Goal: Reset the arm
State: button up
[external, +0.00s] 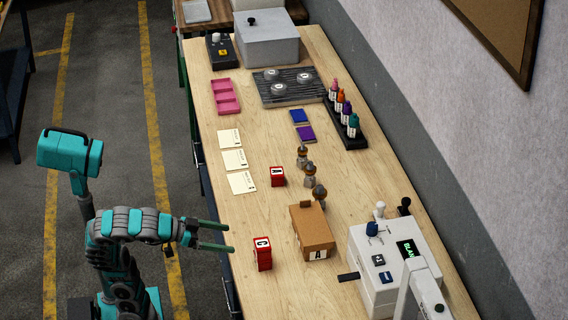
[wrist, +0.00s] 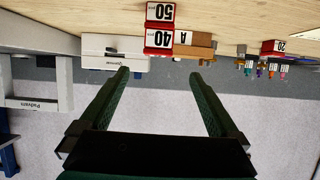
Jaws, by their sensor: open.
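My gripper (external: 230,238) is open, with nothing between its two dark green fingers. In the external view it points right, with its fingertips at the left edge of the workbench, left of the red block marked C (external: 262,254). My arm is bent, with its base on the floor left of the bench. In the wrist view the open fingers (wrist: 160,75) also show, spread apart and empty. That view appears upside down, and red weights marked 50 and 40 (wrist: 159,26) show beyond the fingertips.
The workbench (external: 285,285) holds a cardboard box (external: 312,232), a second red block (external: 277,177), white cards (external: 234,160), a pink tray (external: 226,97), a bottle rack (external: 347,120) and a white machine (external: 385,265). The floor (external: 110,90) left of the bench is clear.

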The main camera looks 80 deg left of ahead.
jog(key=s+a+f+g+y+p, duration=0.15)
jog(key=a+f+g+p, duration=0.25)
jog(key=a+f, duration=0.65)
jog(key=s+a+f+g+p, duration=0.2)
jog(key=a+f+g+p, duration=0.2)
jog(key=a+f, duration=0.65)
jog(key=s+a+f+g, duration=0.2)
jog(key=s+f, duration=0.2)
jog(key=f, duration=0.3)
jog(key=s+a+f+g+h+b, duration=0.1)
jog(key=s+a+f+g, duration=0.1)
jog(key=s+f, duration=0.3)
jog(key=s+a+f+g, duration=0.3)
jog(key=s+f, duration=0.1)
jog(key=f, duration=0.6)
jog(key=shift+s+a+f+b, duration=0.35)
jog(key=shift+s+b, duration=0.05)
jog(key=shift+h, duration=0.25)
